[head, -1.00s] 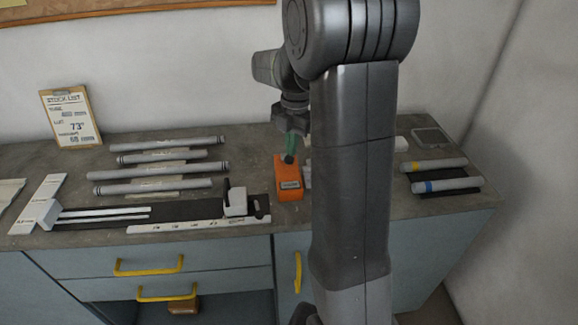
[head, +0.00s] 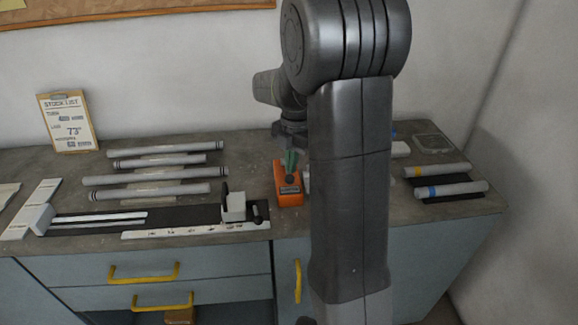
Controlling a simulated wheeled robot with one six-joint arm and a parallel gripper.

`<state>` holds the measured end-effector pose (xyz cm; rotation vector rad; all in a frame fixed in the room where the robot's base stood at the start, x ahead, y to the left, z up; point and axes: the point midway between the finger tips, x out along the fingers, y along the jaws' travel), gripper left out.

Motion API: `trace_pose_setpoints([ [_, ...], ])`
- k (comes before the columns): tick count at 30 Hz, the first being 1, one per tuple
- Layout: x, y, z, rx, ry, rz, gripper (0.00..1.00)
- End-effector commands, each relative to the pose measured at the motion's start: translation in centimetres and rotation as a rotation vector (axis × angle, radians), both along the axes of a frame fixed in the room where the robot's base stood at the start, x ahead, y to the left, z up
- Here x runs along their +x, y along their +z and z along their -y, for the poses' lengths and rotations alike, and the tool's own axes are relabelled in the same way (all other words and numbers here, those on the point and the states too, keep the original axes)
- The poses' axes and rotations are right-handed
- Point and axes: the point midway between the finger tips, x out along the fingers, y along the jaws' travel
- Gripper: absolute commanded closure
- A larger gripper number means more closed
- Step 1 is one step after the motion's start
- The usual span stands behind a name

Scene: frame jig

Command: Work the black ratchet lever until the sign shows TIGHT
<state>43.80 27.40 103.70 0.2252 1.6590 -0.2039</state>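A long frame jig with a black bed (head: 185,211) lies along the counter's front edge. A white block (head: 234,208) stands at its right end, with an upright black piece (head: 225,200) on its left side. A small dark lever-like part (head: 257,213) is on its right; I cannot tell which black part is the ratchet lever. No readable TIGHT sign shows. My gripper (head: 290,158) points down over an orange box (head: 289,196) right of the jig.
Several grey tubes (head: 165,148) lie on supports behind the jig. Two banded tubes (head: 450,189) lie at right. A stock list clipboard (head: 68,122) stands at the back left. My own arm hides the counter's middle right.

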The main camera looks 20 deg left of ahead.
Motion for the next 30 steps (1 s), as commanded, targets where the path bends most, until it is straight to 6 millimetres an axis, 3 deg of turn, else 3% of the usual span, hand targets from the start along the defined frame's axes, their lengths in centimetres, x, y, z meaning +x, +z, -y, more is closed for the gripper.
trace_pose_setpoints([
  [11,2.9,1.3,0.8,0.000,-0.003,-0.002,1.00],
  [21,2.9,1.4,0.8,0.001,0.000,0.000,1.00],
  [26,3.1,3.4,0.8,0.003,0.000,0.002,1.00],
  [30,3.5,6.6,0.9,0.004,0.000,0.004,1.00],
])
